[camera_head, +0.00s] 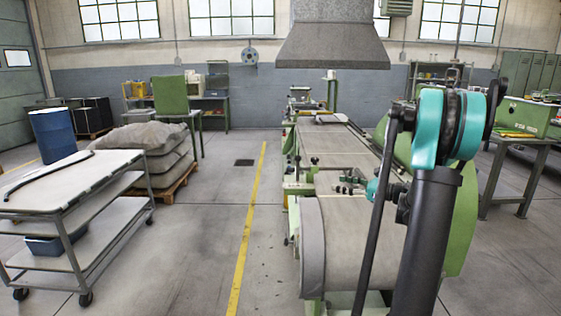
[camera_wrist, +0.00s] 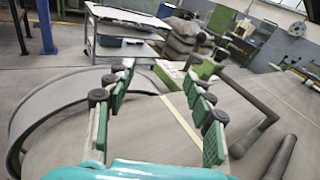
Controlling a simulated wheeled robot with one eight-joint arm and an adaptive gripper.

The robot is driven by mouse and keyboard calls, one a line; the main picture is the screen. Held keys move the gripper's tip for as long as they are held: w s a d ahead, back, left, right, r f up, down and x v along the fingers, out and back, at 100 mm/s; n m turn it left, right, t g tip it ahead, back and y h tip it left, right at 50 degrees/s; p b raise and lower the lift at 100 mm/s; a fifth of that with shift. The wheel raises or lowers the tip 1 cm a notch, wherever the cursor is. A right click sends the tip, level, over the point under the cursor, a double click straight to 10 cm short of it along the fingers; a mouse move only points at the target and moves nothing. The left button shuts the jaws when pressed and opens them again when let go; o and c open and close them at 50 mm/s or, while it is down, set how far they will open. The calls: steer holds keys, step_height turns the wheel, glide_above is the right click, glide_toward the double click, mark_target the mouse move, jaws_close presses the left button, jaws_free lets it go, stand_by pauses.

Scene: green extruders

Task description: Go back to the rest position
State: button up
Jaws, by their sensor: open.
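My gripper (camera_wrist: 160,105) shows in the wrist view with its two green-padded fingers spread apart and nothing between them. Its teal body is at the bottom edge of that view. In the head view my arm, with black links and a teal joint, rises at the right in front of the green machine (camera_head: 335,205). In the wrist view the floor and the grey trolley (camera_wrist: 125,48) lie beyond the fingers.
The grey trolley (camera_head: 75,185) stands at the left with a black hose (camera_head: 40,172) on top. A blue barrel (camera_head: 53,134) and stacked sacks (camera_head: 150,145) are behind it. A green workbench (camera_head: 525,135) is at the right. The floor along the yellow line (camera_head: 248,230) is clear.

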steer(key=s+a+f+n+g+h, duration=0.1)
steer(key=s+a+n, duration=0.1)
steer(key=s+a+f+n+g+h, duration=0.1)
steer(key=s+a+f, duration=0.1)
steer(key=s+a, duration=0.1)
steer(key=s+a+f+n+h, duration=0.1)
steer(key=s+a+f+n, duration=0.1)
steer(key=shift+s+a+f+n+g, duration=0.2)
steer(key=shift+s+n+g, duration=0.1)
steer(key=shift+g, duration=0.1)
steer(key=s+d+f+n+g+h, duration=0.1)
steer(key=s+f+n+h, duration=0.2)
steer(key=s+n, duration=0.3)
steer(key=s+d+f+n+h, duration=0.1)
steer(key=s+f+n+h, duration=0.3)
steer(key=s, duration=0.7)
steer(key=s+d+f+n+g+h, duration=0.1)
steer(key=s+f+n+h, duration=0.3)
steer(key=s+f+n, duration=0.2)
steer(key=s+n, duration=0.2)
steer(key=shift+s+d+f+g, duration=0.3)
steer(key=shift+s+f, duration=0.05)
steer(key=shift+s, duration=0.05)
